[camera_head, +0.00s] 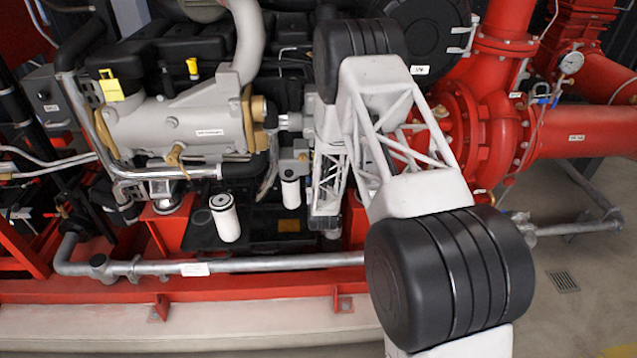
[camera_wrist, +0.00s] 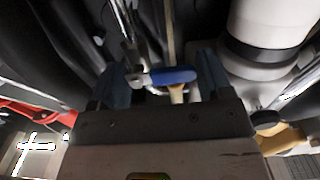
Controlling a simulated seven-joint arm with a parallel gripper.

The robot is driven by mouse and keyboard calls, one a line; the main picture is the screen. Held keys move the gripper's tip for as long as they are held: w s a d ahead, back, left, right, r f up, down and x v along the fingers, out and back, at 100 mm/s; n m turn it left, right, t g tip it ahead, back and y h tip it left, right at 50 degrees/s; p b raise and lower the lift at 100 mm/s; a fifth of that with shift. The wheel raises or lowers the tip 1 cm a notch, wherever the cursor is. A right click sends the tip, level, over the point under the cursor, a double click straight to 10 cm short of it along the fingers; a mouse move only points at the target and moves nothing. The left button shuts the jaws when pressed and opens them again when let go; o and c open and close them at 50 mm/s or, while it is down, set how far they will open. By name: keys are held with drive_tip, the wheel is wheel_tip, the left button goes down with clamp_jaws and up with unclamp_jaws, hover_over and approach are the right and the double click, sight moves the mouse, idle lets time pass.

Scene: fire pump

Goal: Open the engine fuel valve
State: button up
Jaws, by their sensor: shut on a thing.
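The fuel valve's blue handle (camera_wrist: 174,76) shows in the wrist view, with a pale brass-coloured stem just below it. The handle lies roughly crosswise between the fingers. The valve body and the pipe it sits on are mostly hidden behind the gripper and in shadow. In the head view my own arm covers the place where my gripper works, and I cannot make out the valve there.
A large white cylinder (camera_wrist: 270,22) stands close on the right in the wrist view, with a brass fitting (camera_wrist: 284,139) below it. In the head view, white filters (camera_head: 225,218) hang under the engine (camera_head: 180,125). A grey pipe (camera_head: 240,266) runs along the red frame, and the red pump (camera_head: 480,110) stands right.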

drive_tip(key=shift+n, duration=0.3)
drive_tip(key=shift+f+n, duration=0.15)
drive_tip(key=shift+n, duration=0.25)
drive_tip(key=o, duration=0.9)
drive_tip(key=shift+s, duration=0.15)
drive_tip(key=shift+s, duration=3.75)
